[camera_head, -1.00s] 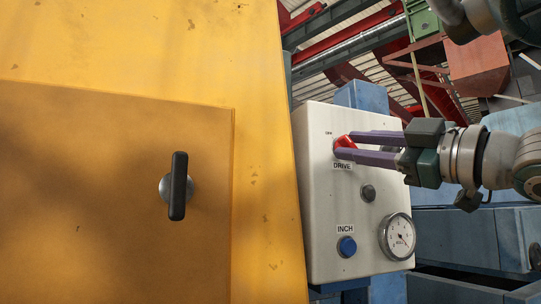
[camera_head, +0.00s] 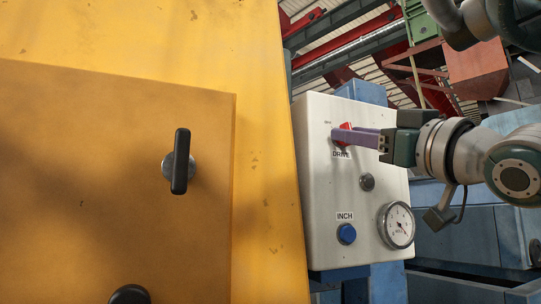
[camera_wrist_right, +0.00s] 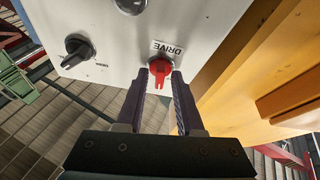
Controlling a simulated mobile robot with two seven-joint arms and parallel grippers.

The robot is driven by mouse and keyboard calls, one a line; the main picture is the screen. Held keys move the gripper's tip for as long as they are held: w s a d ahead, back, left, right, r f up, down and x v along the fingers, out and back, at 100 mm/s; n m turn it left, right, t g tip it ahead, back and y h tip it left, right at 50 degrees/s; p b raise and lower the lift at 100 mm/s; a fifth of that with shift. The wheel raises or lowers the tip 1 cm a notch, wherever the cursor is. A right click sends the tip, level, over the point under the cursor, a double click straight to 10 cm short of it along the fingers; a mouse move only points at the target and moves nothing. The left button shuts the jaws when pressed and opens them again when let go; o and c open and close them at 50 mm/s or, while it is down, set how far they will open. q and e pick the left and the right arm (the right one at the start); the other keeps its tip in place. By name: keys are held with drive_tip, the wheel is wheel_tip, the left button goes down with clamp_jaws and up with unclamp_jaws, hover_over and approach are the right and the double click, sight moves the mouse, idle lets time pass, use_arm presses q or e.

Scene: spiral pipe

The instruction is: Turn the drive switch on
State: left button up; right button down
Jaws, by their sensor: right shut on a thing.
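The red drive switch (camera_head: 347,127) is on the white control panel (camera_head: 318,200), above the DRIVE label (camera_head: 341,155). My right gripper (camera_head: 338,136) reaches it from the right, its purple fingers at the switch. In the right wrist view the red switch (camera_wrist_right: 160,69) lies between the two fingertips (camera_wrist_right: 159,78), its handle pointing toward the gripper. The gripper is shut on the switch. In the head view the fingers cover part of the switch. My left gripper is not in view.
Below on the panel are a dark knob (camera_head: 367,182), a blue INCH button (camera_head: 346,233) and a round gauge (camera_head: 397,225). A black selector (camera_wrist_right: 79,47) shows in the wrist view. A large yellow cabinet (camera_head: 270,190) with a black handle (camera_head: 180,162) stands close at left.

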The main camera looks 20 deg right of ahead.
drive_tip(key=shift+a+m+g+h+p, duration=0.1)
drive_tip(key=shift+m+g+h+p, duration=0.25)
drive_tip(key=shift+m+h+p, duration=1.5)
drive_tip(key=shift+a+m+g+h+b, duration=0.25)
drive_tip(key=shift+m+h, duration=0.5)
drive_tip(key=shift+m, duration=2.65)
drive_tip(key=shift+m+g+h+p, duration=0.4)
drive_tip(key=shift+m+h+p, duration=0.7)
drive_tip(key=shift+m, duration=1.55)
drive_tip(key=c, duration=0.9)
unclamp_jaws()
